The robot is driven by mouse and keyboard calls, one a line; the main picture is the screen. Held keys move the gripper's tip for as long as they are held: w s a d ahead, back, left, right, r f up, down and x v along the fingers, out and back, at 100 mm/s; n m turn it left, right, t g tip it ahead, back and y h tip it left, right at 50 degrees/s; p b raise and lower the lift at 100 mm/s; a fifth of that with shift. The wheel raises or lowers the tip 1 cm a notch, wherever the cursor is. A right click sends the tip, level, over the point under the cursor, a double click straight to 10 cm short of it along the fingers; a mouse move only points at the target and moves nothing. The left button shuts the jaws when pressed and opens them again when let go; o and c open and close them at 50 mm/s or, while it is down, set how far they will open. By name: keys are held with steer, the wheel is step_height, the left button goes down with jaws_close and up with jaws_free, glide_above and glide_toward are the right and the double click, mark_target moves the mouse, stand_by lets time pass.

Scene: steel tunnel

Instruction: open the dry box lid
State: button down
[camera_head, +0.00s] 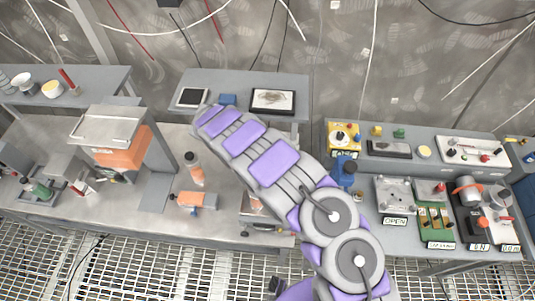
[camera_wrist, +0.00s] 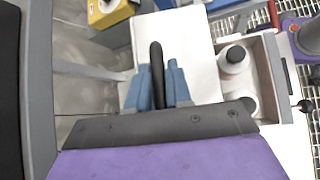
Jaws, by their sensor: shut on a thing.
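My gripper (camera_wrist: 156,80) shows in the wrist view with its blue fingers closed on both sides of a black handle (camera_wrist: 156,55). The handle stands over a white flat panel (camera_wrist: 195,45), which looks like the dry box lid; how it joins the handle is hidden. Right of the panel is an open grey-walled compartment (camera_wrist: 268,65) with white containers, one with a dark top (camera_wrist: 236,56). It looks like the box inside. In the head view, my purple arm covers the gripper and most of this area; part of a box (camera_head: 251,221) shows below the arm.
An orange box (camera_head: 122,155) under a grey tray-like top, and bottles (camera_head: 195,170), stand on the left bench. The right bench holds an OPEN sign (camera_head: 395,222), small panels and a metal cylinder (camera_head: 467,190). A blue bottle (camera_head: 344,173) stands close to my arm. Grating lies in front.

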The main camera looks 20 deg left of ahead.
steer(key=shift+w+a+f, duration=0.15)
steer(key=shift+w, duration=0.9)
steer(key=c, duration=1.2)
jaws_free()
steer(key=shift+o, duration=0.2)
steer(key=b+v, duration=0.1)
steer(key=v, duration=1.6)
steer(key=shift+a, duration=0.2)
steer(key=shift+w, duration=0.1)
